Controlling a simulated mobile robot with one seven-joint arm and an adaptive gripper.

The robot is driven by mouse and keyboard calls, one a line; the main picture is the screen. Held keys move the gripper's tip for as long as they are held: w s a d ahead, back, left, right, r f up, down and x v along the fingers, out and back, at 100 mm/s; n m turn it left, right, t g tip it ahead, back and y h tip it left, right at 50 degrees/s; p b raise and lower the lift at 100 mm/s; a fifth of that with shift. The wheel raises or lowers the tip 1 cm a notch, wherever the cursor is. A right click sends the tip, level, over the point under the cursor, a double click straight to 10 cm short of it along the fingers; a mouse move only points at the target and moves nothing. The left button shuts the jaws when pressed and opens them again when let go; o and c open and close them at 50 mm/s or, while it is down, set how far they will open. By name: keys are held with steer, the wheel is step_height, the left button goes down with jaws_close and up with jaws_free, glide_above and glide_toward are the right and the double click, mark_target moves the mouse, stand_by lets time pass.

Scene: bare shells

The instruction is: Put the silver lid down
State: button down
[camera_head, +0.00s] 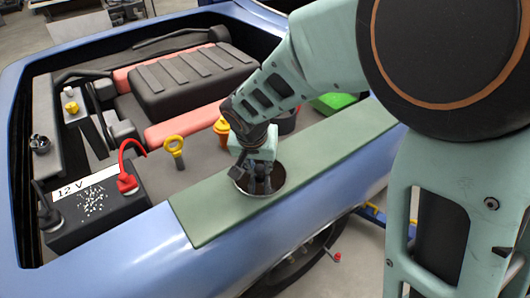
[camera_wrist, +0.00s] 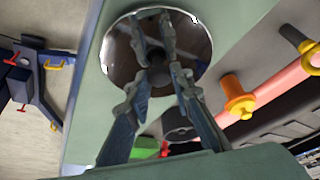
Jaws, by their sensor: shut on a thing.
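The silver lid (camera_head: 277,178) is a round, mirror-like disc with a bright rim, lying flat over the green mat (camera_head: 215,212) on the car's blue fender. It also shows in the wrist view (camera_wrist: 122,62), with my fingers reflected in it. My gripper (camera_head: 260,188) points down at the lid's middle and is shut on it, apparently at a small dark knob; the fingers (camera_wrist: 157,68) partly hide this grip. I cannot tell whether the lid touches the mat or hangs just above it.
The open engine bay lies behind the mat, with a 12 V battery (camera_head: 92,208), a yellow dipstick (camera_head: 174,146), an orange cap (camera_head: 222,131) and a black engine cover (camera_head: 192,78). A green object (camera_head: 334,102) is near the mat's far end. The mat's near left part is bare.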

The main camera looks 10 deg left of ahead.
steer(key=c, duration=1.7)
jaws_free()
steer(key=shift+r, duration=0.35)
steer(key=v, duration=1.1)
steer(key=shift+s+r+p, duration=0.15)
steer(key=shift+r+p, duration=0.15)
steer(key=shift+p, duration=0.05)
